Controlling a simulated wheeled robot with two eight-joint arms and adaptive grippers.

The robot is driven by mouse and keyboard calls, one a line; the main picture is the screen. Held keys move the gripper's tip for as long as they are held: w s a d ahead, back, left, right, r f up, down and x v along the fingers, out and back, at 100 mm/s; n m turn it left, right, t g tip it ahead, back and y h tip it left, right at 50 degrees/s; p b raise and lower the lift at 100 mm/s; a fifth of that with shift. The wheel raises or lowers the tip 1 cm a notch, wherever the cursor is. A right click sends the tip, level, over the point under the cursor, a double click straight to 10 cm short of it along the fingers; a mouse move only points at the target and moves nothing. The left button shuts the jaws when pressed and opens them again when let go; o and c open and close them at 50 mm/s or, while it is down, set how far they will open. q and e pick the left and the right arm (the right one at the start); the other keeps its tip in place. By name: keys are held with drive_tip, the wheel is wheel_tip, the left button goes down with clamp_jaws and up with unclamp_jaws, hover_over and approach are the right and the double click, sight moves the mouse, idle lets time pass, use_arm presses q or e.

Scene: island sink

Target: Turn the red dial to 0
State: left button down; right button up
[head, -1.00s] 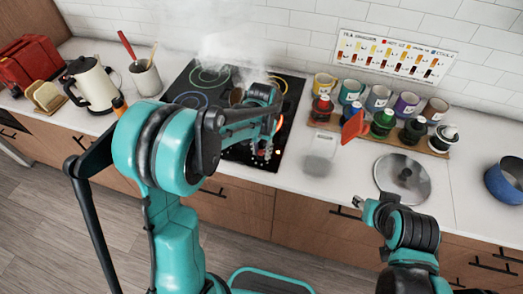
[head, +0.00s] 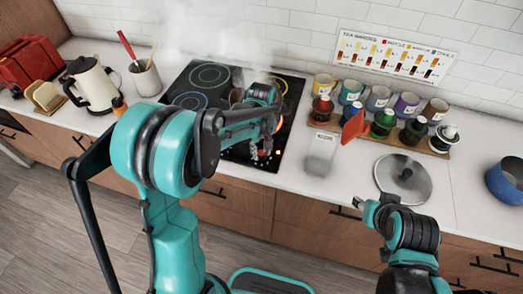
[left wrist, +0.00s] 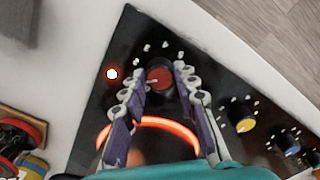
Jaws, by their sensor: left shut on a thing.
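The red dial (left wrist: 160,78) is on the black cooktop (left wrist: 118,50) in the left wrist view, with a pale pointer mark facing left. My left gripper (left wrist: 161,80) is around it, one finger on each side, shut on the dial. In the head view my left gripper (head: 266,150) is over the cooktop's front right, partly hidden by my arm.
Yellow (left wrist: 242,117) and blue (left wrist: 287,143) dials sit in a row with the red one. A white scale (head: 320,153), a lid (head: 403,178) and a rack of bottles (head: 383,124) are to the right.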

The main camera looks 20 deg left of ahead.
sight(262, 153)
use_arm(q)
drive_tip(key=n, duration=0.4)
drive_tip(key=shift+n, duration=2.6)
drive_tip(key=c, duration=1.2)
unclamp_jaws()
drive_tip(key=shift+o, duration=0.2)
drive_tip(key=shift+r, duration=0.1)
wheel_tip(262, 153, up, 12)
